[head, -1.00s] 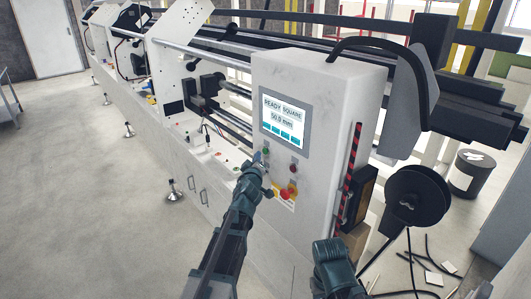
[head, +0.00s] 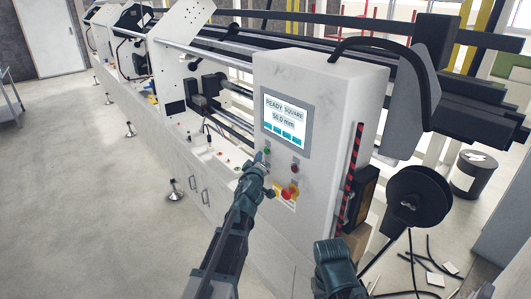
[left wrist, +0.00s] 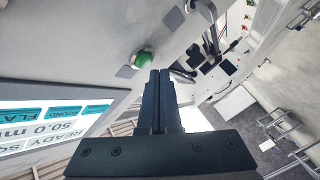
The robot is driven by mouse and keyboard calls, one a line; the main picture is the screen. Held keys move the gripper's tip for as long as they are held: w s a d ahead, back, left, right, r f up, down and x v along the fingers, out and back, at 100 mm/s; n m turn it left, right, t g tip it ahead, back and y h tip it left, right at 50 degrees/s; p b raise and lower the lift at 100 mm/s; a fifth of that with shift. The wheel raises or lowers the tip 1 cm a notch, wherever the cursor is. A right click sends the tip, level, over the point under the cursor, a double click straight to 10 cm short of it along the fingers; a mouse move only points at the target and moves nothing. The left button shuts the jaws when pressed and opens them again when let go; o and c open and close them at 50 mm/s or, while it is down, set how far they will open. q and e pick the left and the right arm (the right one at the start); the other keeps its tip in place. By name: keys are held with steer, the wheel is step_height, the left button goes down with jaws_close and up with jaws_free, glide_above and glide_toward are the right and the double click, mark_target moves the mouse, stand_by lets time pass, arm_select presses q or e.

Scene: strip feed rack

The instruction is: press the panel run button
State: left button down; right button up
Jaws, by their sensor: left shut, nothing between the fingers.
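The white control panel (head: 335,95) carries a lit screen (head: 287,122) reading READY, SQUARE, 50.0 mm. Below the screen sits a green button (head: 267,151), which I take as the run button; no label on it is readable. In the left wrist view the green button (left wrist: 143,59) is domed and lies just beyond and to the left of my fingertips. My left gripper (head: 259,157) is shut and empty, with its tips close beside the button. Touch cannot be told. The left fingertips (left wrist: 160,73) are together. My right arm shows low down, but its fingers are not visible.
A black reel (head: 418,197) stands right of the cabinet. The long machine bed runs back left.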

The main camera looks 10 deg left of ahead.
arm_select(q)
steer(key=shift+w+d, duration=0.1)
steer(key=shift+w, duration=0.1)
stand_by(0.6)
steer(key=shift+w+d, duration=0.15)
steer(key=shift+w+d, duration=0.3)
steer(key=shift+w, duration=0.05)
stand_by(0.9)
steer(key=shift+s+a, duration=0.1)
steer(key=shift+s, duration=0.05)
steer(key=shift+s+a, duration=0.45)
steer(key=shift+s, duration=0.1)
steer(key=s+a, duration=0.1)
steer(key=s, duration=0.1)
steer(key=s+a, duration=0.2)
stand_by(0.7)
stand_by(0.5)
